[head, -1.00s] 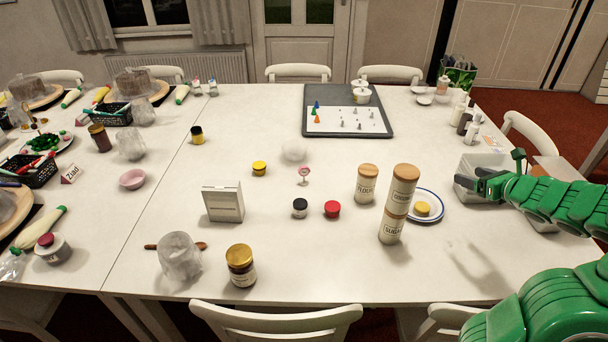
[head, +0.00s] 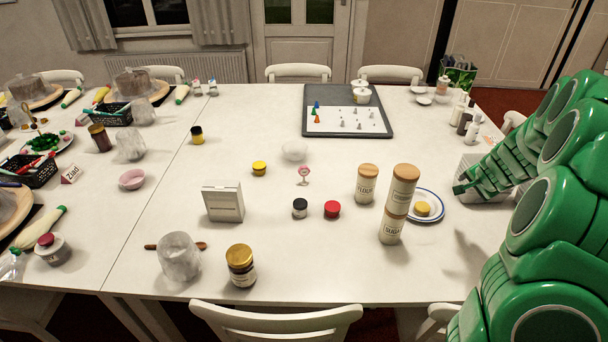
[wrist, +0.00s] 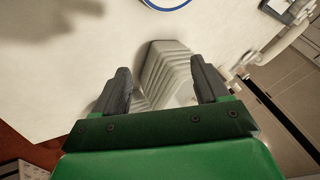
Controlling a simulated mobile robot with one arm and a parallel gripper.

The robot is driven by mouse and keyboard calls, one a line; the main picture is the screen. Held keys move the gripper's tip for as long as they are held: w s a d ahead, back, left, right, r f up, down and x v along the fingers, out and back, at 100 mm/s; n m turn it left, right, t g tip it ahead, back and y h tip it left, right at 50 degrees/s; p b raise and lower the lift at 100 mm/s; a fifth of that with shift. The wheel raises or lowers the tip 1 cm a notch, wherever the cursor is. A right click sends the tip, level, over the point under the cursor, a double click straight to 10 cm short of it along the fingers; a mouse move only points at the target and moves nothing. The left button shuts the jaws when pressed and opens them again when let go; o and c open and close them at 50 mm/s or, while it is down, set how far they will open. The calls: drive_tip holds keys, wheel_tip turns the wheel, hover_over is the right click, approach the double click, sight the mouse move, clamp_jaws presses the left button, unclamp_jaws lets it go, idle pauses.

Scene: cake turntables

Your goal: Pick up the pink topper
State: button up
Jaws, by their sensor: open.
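A small pink piece on a thin stem, likely the pink topper (head: 303,172), stands upright near the middle of the white table in the head view. My gripper (head: 462,187) is well to its right, beyond the white plate, by a pale grey container. In the wrist view my gripper (wrist: 162,78) has its two dark fingers wide apart and holds nothing. The ribbed pale grey container (wrist: 168,70) shows between and beyond the fingers. The topper does not show in the wrist view.
Tall canisters (head: 401,190) and a blue-rimmed plate (head: 436,212) stand between my gripper and the topper. A black-lidded jar (head: 300,208), a red-lidded jar (head: 332,209) and a yellow jar (head: 259,168) are near the topper. A grey tray (head: 318,96) lies behind.

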drive_tip(key=w+a+r+n+t+h, duration=0.2)
drive_tip(key=w+a+r+n, duration=0.15)
drive_tip(key=w+n, duration=0.35)
drive_tip(key=w+a+r+n+t+h, duration=0.15)
drive_tip(key=w+r+n, duration=0.3)
drive_tip(key=n, duration=0.45)
drive_tip(key=w+a+r+n+t+y, duration=0.25)
drive_tip(key=w+a+n, duration=0.25)
drive_tip(key=a+n, duration=0.3)
drive_tip(key=n+y, duration=0.9)
drive_tip(key=n, duration=1.4)
hover_over(305, 171)
drive_tip(key=s+d, duration=0.2)
drive_tip(key=s, duration=0.3)
wheel_tip(305, 171, down, 4)
wheel_tip(305, 171, down, 19)
drive_tip(key=shift+w+r, duration=0.15)
drive_tip(key=shift+r, duration=0.05)
drive_tip(key=shift+w+f, duration=0.1)
drive_tip(key=shift+f, duration=0.1)
drive_tip(key=shift+x, duration=1.2)
drive_tip(key=shift+r+x, duration=0.15)
drive_tip(key=shift+x, duration=0.6)
drive_tip(key=shift+r+x, duration=0.2)
drive_tip(key=shift+x, duration=1.3)
drive_tip(key=shift+w+a+f, duration=0.15)
drive_tip(key=shift+w+a, duration=0.05)
drive_tip(key=shift+w, duration=0.25)
